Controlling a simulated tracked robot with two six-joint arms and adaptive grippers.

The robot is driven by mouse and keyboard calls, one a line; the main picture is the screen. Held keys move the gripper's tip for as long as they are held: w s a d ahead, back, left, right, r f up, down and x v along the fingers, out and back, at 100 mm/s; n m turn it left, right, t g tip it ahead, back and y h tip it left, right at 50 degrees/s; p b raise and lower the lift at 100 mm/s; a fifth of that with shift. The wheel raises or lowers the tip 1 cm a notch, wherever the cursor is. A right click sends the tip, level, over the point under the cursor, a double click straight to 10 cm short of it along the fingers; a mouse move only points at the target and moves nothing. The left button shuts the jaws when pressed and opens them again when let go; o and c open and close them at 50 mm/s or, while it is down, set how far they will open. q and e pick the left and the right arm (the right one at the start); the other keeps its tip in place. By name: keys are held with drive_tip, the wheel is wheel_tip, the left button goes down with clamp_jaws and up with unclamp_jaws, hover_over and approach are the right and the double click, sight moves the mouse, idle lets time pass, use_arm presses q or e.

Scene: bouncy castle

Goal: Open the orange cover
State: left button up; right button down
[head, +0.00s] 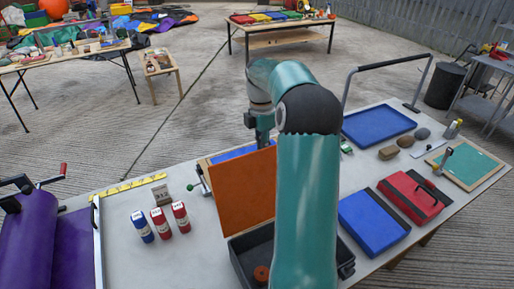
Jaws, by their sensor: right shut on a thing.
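The orange cover (240,190) stands raised and nearly upright on the table, at the back of a dark open box (238,249). My right arm reaches across the middle and hides part of the cover and the box. My right gripper (263,140) is at the cover's top edge, shut on it; the fingertips are mostly hidden. A small orange-red round thing (261,273) lies inside the box. My left gripper is not in view.
Blue and red bottles (160,223) and a small grey tag (161,196) stand left of the box. A purple roll (30,240) is at far left. A dark rail (390,64) rises behind.

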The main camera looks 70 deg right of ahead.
drive_tip(key=shift+a+f, duration=0.15)
drive_tip(key=shift+f, duration=0.25)
drive_tip(key=c, duration=1.7)
unclamp_jaws()
drive_tip(key=shift+a, duration=0.1)
drive_tip(key=o, duration=0.5)
drive_tip(key=shift+r, duration=0.2)
drive_tip(key=shift+d+r, duration=0.15)
drive_tip(key=shift+d, duration=0.05)
drive_tip(key=r, duration=1.1)
drive_tip(key=shift+w+d+r, duration=0.3)
drive_tip(key=shift+w, duration=0.05)
